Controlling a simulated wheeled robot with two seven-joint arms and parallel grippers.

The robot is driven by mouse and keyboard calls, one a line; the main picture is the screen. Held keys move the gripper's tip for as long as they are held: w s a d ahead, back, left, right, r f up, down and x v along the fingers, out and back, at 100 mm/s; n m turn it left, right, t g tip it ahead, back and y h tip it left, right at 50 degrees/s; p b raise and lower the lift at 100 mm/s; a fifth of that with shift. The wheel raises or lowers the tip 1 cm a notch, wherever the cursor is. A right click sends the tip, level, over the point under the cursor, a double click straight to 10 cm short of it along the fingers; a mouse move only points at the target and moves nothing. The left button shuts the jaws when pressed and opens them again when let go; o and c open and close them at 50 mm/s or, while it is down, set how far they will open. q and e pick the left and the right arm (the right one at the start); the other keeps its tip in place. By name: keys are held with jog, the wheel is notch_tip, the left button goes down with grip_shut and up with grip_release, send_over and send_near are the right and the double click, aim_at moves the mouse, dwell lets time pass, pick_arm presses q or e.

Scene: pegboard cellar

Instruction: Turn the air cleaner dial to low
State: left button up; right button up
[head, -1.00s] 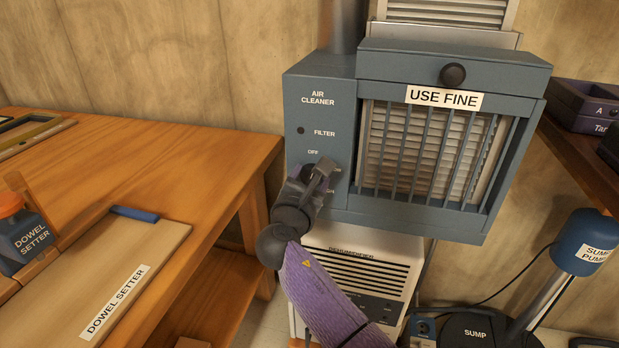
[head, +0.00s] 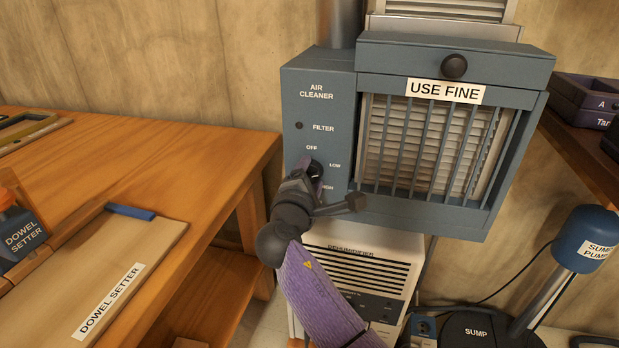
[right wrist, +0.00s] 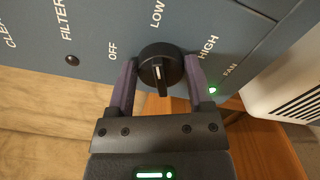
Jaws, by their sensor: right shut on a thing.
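The blue-grey air cleaner (head: 318,112) hangs on the wall, with OFF, LOW and HIGH printed around its dial. The black round dial (right wrist: 160,60) shows in the right wrist view between my purple fingers. The white mark on its grip bar points up in that view, roughly toward LOW. My right gripper (right wrist: 160,78) is shut on the dial, one finger on each side. In the head view my right gripper (head: 314,180) hides most of the dial (head: 316,168). My left gripper is not in view.
A green light (right wrist: 212,90) is lit by the FAN label. A white dehumidifier (head: 372,247) stands below the air cleaner. A wooden bench (head: 195,160) is at left, and a blue sump pump (head: 585,240) is at right.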

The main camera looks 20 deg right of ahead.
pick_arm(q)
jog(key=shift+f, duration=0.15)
pick_arm(e)
jog(key=shift+f+m, duration=0.1)
jog(key=shift+m, duration=0.3)
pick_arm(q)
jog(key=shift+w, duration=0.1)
pick_arm(e)
jog(key=o, duration=1.3)
jog(key=shift+c, duration=0.2)
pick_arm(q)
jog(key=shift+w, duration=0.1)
pick_arm(e)
jog(key=shift+s, duration=0.1)
pick_arm(q)
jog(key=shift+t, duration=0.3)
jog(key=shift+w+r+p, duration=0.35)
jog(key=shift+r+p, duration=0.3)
jog(key=shift+p, duration=0.1)
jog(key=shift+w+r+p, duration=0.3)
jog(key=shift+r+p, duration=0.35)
jog(key=shift+p, duration=0.1)
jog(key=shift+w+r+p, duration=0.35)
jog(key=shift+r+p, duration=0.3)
jog(key=shift+p, duration=0.1)
pick_arm(e)
jog(key=v, duration=0.9)
jog(key=shift+s+a, duration=0.25)
jog(key=shift+a, duration=0.05)
